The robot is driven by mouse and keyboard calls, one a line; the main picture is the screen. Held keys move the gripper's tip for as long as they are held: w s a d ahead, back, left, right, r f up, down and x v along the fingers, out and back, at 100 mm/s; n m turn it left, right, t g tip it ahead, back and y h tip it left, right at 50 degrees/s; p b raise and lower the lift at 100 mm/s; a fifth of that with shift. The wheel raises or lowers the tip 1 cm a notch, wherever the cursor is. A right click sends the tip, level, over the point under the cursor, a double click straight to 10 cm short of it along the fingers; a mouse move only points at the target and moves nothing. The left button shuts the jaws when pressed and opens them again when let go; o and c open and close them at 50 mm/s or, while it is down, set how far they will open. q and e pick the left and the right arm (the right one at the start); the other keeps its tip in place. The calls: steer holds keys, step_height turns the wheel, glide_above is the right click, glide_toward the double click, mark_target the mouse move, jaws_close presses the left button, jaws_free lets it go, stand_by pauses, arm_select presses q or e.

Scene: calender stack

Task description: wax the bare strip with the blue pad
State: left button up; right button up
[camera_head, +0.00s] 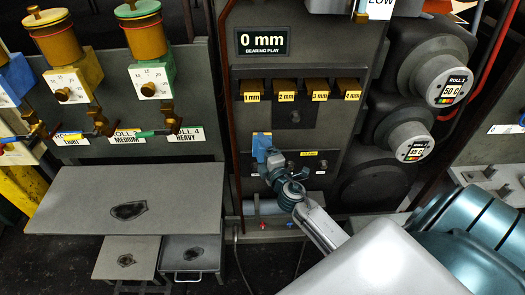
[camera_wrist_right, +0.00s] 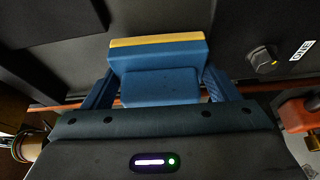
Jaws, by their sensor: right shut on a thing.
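A blue pad (camera_head: 262,141) stands upright against the dark front panel in the head view, just below the row of brass tabs. In the right wrist view the blue pad (camera_wrist_right: 160,86) fills the space between my two fingers, with a yellow layer along its far edge. My right gripper (camera_head: 270,157) is shut on it; the fingers (camera_wrist_right: 160,92) touch both sides. I cannot tell whether the pad touches the panel. I cannot make out the bare strip for certain. My left gripper is not in view.
Brass tabs marked 1 mm to 4 mm (camera_head: 302,88) sit just above the pad. Dark rolls with white end caps (camera_head: 445,80) are at the right. A grey table (camera_head: 80,205) with a dark patch stands at the left, below the coloured dispensers (camera_head: 140,45).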

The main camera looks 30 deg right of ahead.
steer(key=shift+w+d, duration=0.4)
steer(key=shift+w, duration=0.2)
